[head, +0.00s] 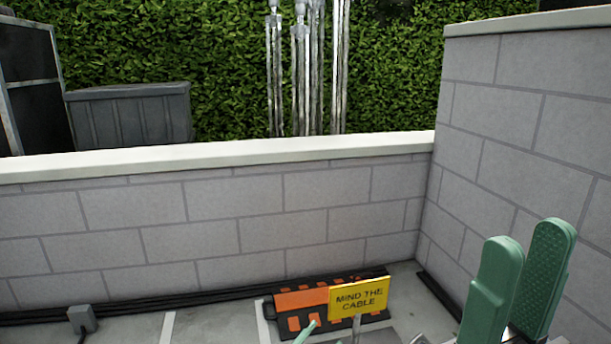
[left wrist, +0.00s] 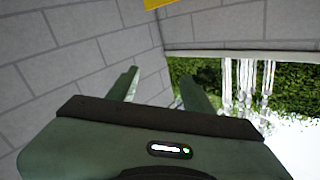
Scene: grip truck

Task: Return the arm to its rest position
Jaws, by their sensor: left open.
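My right gripper (head: 528,240) stands at the lower right of the head view. Its two green fingers point up, with a gap between them and nothing held. The grey block wall is behind it. My left gripper (left wrist: 159,72) shows in the left wrist view with its two dark green fingers apart and nothing between them. A slim pale green tip (head: 305,332) pokes up at the bottom of the head view; I cannot tell what it belongs to.
A yellow "MIND THE CABLE" sign (head: 359,297) stands before an orange and black cable ramp (head: 301,299). Black cables (head: 180,300) run along the wall foot. A low block wall (head: 235,205) meets a taller one (head: 530,130) at right. Metal stands (head: 305,80) and a grey bin (head: 130,115) are beyond.

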